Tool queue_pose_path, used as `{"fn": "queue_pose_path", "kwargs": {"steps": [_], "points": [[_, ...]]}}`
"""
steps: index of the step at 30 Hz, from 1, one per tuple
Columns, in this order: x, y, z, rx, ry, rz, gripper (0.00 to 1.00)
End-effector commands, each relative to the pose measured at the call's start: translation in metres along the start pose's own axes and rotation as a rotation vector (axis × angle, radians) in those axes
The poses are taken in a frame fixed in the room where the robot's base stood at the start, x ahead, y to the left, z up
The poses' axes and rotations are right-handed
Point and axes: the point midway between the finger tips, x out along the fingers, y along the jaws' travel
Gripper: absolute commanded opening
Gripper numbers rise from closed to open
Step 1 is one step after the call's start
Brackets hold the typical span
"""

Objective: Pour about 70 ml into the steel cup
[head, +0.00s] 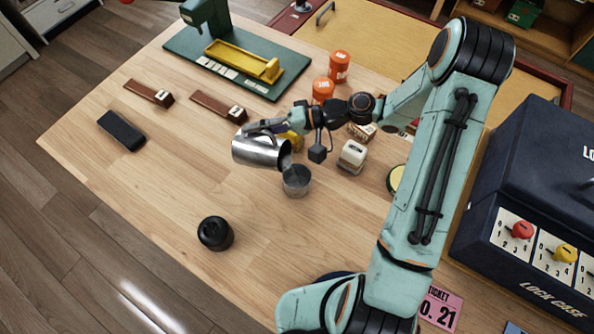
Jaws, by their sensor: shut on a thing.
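A shiny steel jug (260,152) is tilted in the air, its mouth end toward the right and down. My gripper (264,127) is shut on the jug at its upper side. The steel cup (297,182) stands upright on the wooden table, just below and right of the jug's mouth. A pale greyish patch shows between the jug's mouth and the cup's rim; I cannot tell whether it is a stream or the jug's lip. The level inside the cup is too small to read.
On the wooden table (165,180), a cream-topped block (352,157) stands right of the cup. A black round object (215,233) is in front at left. Orange canisters (339,67) stand behind. A dark lock case (540,200) is at right. The table's left front is mostly clear.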

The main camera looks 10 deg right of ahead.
Motion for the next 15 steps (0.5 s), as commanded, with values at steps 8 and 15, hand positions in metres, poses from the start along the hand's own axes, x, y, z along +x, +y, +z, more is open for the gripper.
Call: {"fn": "queue_pose_path", "kwargs": {"steps": [8,15], "points": [[-0.003,-0.002,0.001,-0.009,0.006,-0.022,0.0],[0.005,-0.002,-0.002,-0.005,-0.007,0.009,0.0]]}}
